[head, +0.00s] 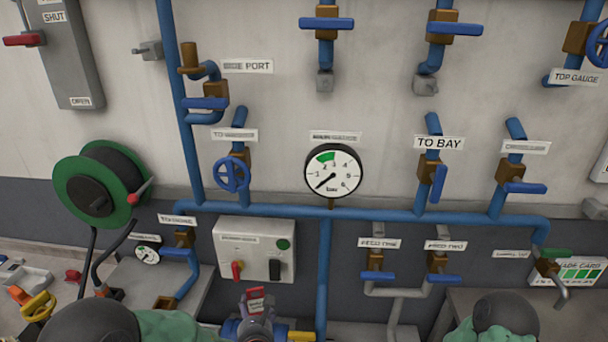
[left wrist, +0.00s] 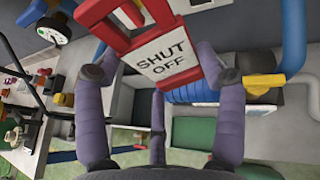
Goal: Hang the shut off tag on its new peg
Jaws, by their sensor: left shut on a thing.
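The shut off tag (left wrist: 168,55) is a white plate lettered SHUT OFF in a red frame. In the head view the tag (head: 256,299) shows small and red at the bottom middle, below the grey switch box. My left gripper (left wrist: 155,68) has purple fingers on both sides of the tag and is shut on it; in the head view the gripper (head: 254,322) is just under the tag. The tag is tilted in the left wrist view. I cannot make out which fitting is the new peg. My right gripper is not in view.
Blue pipes (head: 325,209) with valves and labels cover the wall. A round gauge (head: 333,171) is in the middle, above the grey switch box (head: 253,250). A green hose reel (head: 98,186) stands at the left. A yellow-handled part (head: 38,306) is on the lower left bench.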

